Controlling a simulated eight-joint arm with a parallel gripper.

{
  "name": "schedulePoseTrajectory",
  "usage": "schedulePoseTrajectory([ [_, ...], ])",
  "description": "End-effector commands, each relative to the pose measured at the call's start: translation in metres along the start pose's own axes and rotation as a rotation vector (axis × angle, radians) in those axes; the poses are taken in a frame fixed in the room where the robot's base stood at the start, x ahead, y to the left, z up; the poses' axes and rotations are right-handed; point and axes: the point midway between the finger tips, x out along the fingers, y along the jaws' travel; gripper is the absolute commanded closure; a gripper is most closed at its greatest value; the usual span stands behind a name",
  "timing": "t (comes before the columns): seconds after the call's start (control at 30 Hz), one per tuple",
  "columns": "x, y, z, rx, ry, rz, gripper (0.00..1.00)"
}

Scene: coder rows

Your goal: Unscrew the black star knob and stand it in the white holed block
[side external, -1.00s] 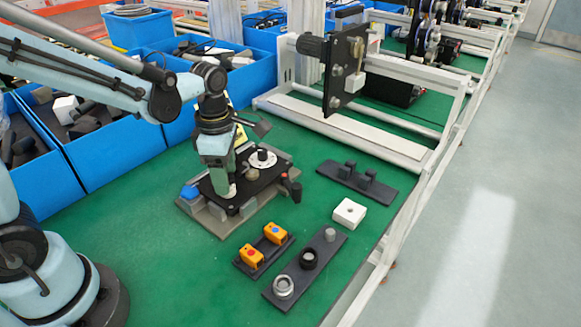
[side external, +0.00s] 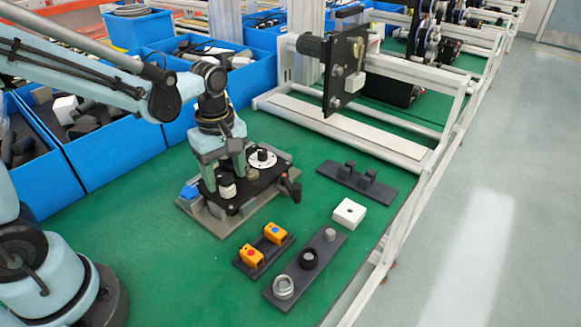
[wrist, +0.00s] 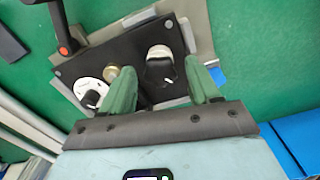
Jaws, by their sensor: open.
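The white holed block (side external: 349,213) sits on the green bench to the right of the fixture, a dark hole in its top. My gripper (side external: 224,178) is open over the left part of the fixture's black plate (side external: 243,191). In the wrist view my gripper's fingers (wrist: 161,88) stand on either side of a black knob (wrist: 160,70) with a white mark. I cannot tell if the fingers touch it, or whether it is the star knob. A second black knob on a white disc (side external: 263,158) stands at the plate's far side. A brass part (wrist: 113,72) lies beside one finger.
A red-and-black lever (side external: 292,186) stands at the fixture's right edge. Orange boxes (side external: 263,245), a dark strip with rings (side external: 309,262) and a dark base with posts (side external: 358,180) lie on the bench. Blue bins (side external: 100,150) line the back left.

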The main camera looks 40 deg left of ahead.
Motion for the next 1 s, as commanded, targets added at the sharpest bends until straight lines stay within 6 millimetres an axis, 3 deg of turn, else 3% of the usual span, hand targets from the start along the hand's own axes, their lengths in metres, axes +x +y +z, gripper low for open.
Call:
schedulePoseTrajectory([
  [0.2,0.0,0.0,0.0,0.231,0.0,0.0,0.39],
  [0.47,0.0,0.0,0.0,0.371,0.0,0.0,0.39],
  [1.0,0.0,0.0,0.0,1.045,0.0,0.0,0.39],
])
